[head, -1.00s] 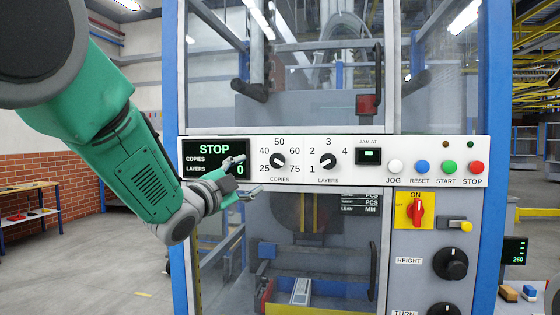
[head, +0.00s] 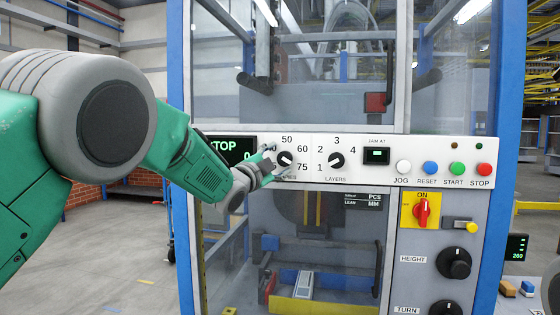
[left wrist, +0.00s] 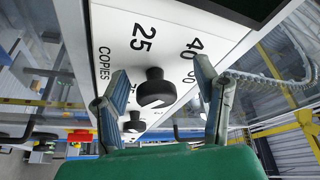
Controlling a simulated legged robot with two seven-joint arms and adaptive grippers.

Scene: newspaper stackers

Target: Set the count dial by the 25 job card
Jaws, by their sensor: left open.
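The black COPIES dial (head: 284,158) sits on the white control panel (head: 370,178), with 50, 60 and 75 readable around it. In the left wrist view the dial (left wrist: 155,90) stands between my two fingers, with 25 and 40 printed above it. My left gripper (head: 270,161) is open at the dial's left side and hides its 25 and 40 marks in the head view. Whether a finger touches the knob is unclear, and so is its exact setting. The 25 job card is not seen. My right gripper is not in view.
The LAYERS dial (head: 336,160) is just right of the COPIES dial. Further right are the JOG (head: 403,167), RESET (head: 430,168), START (head: 456,168) and STOP (head: 484,169) buttons. The display (head: 230,149) is partly hidden by my left arm.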

